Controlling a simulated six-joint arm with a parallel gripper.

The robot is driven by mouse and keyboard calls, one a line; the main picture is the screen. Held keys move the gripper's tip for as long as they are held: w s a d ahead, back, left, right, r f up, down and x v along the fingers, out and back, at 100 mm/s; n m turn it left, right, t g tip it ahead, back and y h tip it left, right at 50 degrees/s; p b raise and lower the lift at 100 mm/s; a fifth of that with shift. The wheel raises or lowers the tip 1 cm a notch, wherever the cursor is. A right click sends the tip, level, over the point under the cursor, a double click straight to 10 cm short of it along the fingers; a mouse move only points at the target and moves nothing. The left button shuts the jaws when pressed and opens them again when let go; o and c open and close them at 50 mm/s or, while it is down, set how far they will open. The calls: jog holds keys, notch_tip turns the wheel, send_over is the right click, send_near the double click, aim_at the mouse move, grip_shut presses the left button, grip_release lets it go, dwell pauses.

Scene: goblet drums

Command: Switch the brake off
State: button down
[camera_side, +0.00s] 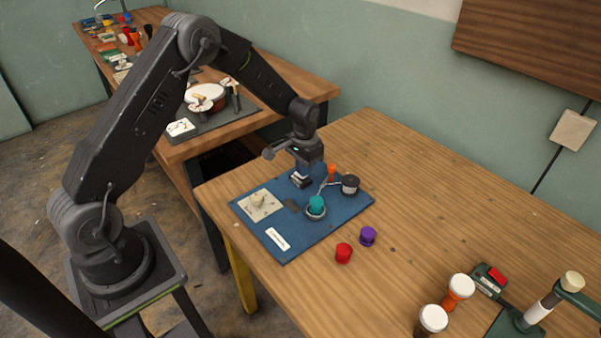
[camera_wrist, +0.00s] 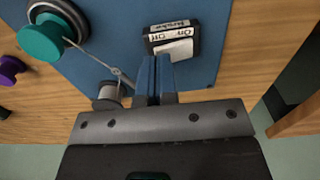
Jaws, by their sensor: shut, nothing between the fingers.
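The brake switch (camera_wrist: 172,40) is a dark box with a white rocker marked On and Off and a label that seems to read Brake. It sits near an edge of the blue board (camera_wrist: 105,22). My gripper (camera_wrist: 158,60) is shut and empty, its blue fingers together. In the wrist view the fingertips overlap the switch's near edge; I cannot tell whether they touch it. In the side view my gripper (camera_side: 301,176) is low over the far part of the blue board (camera_side: 318,232), and the switch is mostly hidden behind or below the fingers.
A teal drum piece (camera_side: 316,204) sits in a round holder near my gripper. A grey cylinder (camera_wrist: 107,95) with a cord is close beside the fingers. An orange piece (camera_side: 332,172) stands behind. Red (camera_side: 344,253) and purple (camera_side: 368,236) pieces lie off the board.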

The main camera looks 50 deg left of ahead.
jog(key=shift+f, duration=0.55)
jog(key=shift+r, duration=3.5)
